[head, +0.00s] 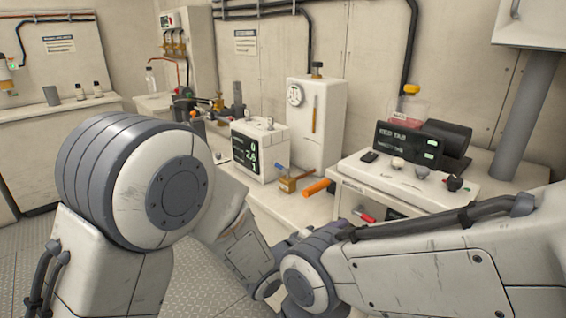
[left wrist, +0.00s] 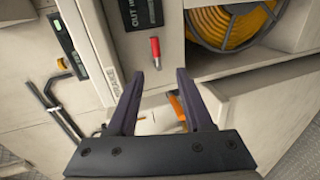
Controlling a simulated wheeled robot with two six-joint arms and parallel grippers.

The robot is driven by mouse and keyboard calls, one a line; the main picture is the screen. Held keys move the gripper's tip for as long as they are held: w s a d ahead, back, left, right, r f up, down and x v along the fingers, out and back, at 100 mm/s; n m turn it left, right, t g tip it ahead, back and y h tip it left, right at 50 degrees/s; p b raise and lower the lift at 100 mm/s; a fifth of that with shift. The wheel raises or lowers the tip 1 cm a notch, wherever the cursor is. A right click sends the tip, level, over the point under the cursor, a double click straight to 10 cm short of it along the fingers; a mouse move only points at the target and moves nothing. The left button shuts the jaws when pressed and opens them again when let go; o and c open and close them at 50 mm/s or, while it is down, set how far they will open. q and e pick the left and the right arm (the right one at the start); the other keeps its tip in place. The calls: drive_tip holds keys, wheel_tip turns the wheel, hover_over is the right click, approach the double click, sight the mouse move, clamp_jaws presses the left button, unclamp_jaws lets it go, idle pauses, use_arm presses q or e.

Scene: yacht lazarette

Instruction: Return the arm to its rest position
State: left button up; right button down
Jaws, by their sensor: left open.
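My left arm (head: 130,185) comes in from the left in the head view and reaches down toward the middle. Its gripper is mostly hidden behind the arm links there. In the left wrist view my left gripper (left wrist: 157,74) is open, with two dark fingers spread apart and nothing held between them. A red-handled item (left wrist: 155,52) lies beyond the fingertips, and an orange piece (left wrist: 177,106) shows behind the right finger. My right arm (head: 430,265) crosses from the right in the head view. Its gripper is not visible.
The bench holds a white box with a green readout (head: 260,148), an amber bottle (head: 287,180) and an orange handle (head: 317,187). A white unit with a dark display (head: 409,145) stands right. A yellow coiled hose (left wrist: 232,22) sits in a recess. Grated floor (head: 200,285) shows at front left.

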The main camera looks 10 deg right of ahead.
use_arm(q)
drive_tip(key=s+a+f+m+g+y, duration=0.2)
drive_tip(key=s+a+m+g+y, duration=0.85)
drive_tip(key=s+a, duration=1.25)
wheel_tip(320, 180, up, 15)
drive_tip(key=s+m+t+p, duration=0.1)
drive_tip(key=s+m+p, duration=0.1)
drive_tip(key=p, duration=1.2)
drive_tip(key=shift+s+d+f+m+y+p, duration=0.2)
drive_tip(key=shift+s+m+y+p, duration=0.2)
drive_tip(key=shift+m, duration=0.35)
